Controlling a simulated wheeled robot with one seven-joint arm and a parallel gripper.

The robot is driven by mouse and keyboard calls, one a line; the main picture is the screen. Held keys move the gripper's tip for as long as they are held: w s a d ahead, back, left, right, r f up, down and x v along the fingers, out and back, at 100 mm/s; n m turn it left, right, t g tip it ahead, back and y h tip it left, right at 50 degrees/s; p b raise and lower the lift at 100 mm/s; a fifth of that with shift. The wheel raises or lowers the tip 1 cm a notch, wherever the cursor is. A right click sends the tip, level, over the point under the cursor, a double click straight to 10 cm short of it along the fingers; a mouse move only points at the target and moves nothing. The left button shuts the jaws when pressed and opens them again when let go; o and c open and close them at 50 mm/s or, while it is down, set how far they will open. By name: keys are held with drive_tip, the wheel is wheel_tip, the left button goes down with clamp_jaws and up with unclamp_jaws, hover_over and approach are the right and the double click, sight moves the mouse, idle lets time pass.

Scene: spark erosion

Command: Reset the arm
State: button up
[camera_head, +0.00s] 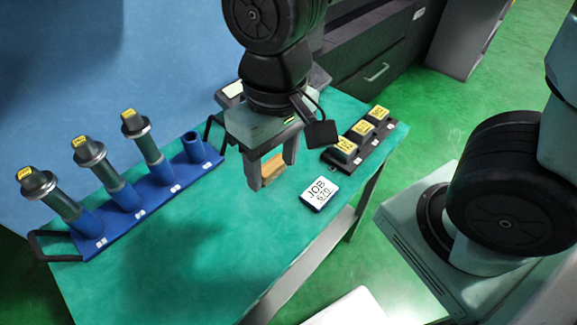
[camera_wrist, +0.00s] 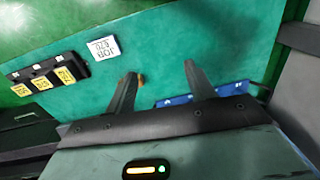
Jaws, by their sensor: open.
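My gripper (camera_head: 271,175) hangs over the green table (camera_head: 190,245) with its two fingers apart. The wrist view shows the open fingers (camera_wrist: 160,72) with green tabletop between them. A small tan-orange block (camera_head: 272,163) shows between and behind the fingers in the head view. In the wrist view a bit of orange (camera_wrist: 141,80) peeks out beside the left finger, which hides most of it. I cannot tell whether the finger touches it.
A blue rack (camera_head: 130,222) with three upright tool holders and one empty socket stands at the left. A black rack (camera_head: 375,150) with three yellow-labelled pieces and a white JOB 670 card (camera_head: 319,193) lie right of my gripper. The table's front is clear.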

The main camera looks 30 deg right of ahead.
drive_tip(key=s+n, duration=0.2)
drive_tip(key=n, duration=0.1)
drive_tip(key=s+r+n, duration=0.1)
drive_tip(key=shift+s+d+r, duration=0.1)
drive_tip(key=shift+s+d, duration=0.15)
drive_tip(key=shift+s, duration=0.15)
idle(0.8)
